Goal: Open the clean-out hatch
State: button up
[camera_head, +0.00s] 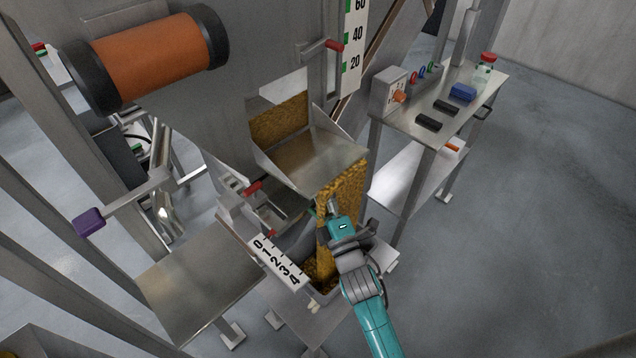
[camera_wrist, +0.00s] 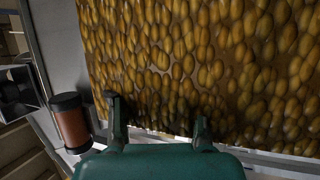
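The steel machine body (camera_head: 215,115) has an opening in its front wall, filled with yellow-brown chips (camera_head: 280,122). No closed cover lies over this opening; I cannot tell which part is the clean-out hatch. A steel chute (camera_head: 315,158) slopes out below the opening. A stream of chips (camera_head: 346,184) falls from its lip into a bin marked 0 to 4. My gripper (camera_head: 333,207) is at the falling stream, below the chute. In the wrist view, my gripper (camera_wrist: 158,122) has its two fingers apart with chips behind them and no handle between them.
A red-tipped lever (camera_head: 333,46) sits beside the opening and red handles (camera_head: 252,188) lower left. A purple-ended bar (camera_head: 90,221) sticks out at left. An orange roller (camera_head: 145,60) is above. A steel side table (camera_head: 450,105) stands right. The floor at far right is clear.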

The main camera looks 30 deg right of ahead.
jog(key=d+v, duration=0.1)
jog(key=v, duration=0.8)
jog(key=shift+a, duration=0.45)
jog(key=shift+w+d+f, duration=0.1)
jog(key=shift+w+d, duration=0.05)
jog(key=shift+d, duration=0.05)
jog(key=c, duration=0.7)
jog(key=d+f+n+t, duration=0.1)
jog(key=n, duration=0.1)
jog(key=w+d+f+n+t+y, duration=0.1)
jog(key=d+n, duration=0.1)
jog(key=n, duration=0.1)
jog(key=w+d+f+n+t, duration=0.1)
jog(key=n, duration=0.2)
jog(key=shift+w+d+f, duration=0.2)
jog(key=shift+d+f, duration=0.05)
jog(key=shift+f, duration=0.05)
grip_shut()
jog(key=n+t+y, duration=0.2)
jog(key=n+y, duration=0.8)
jog(key=n, duration=0.6)
send_near(346, 199)
notch_tip(346, 199, up, 2)
jog(key=x, duration=1)
jog(key=shift+r, duration=0.15)
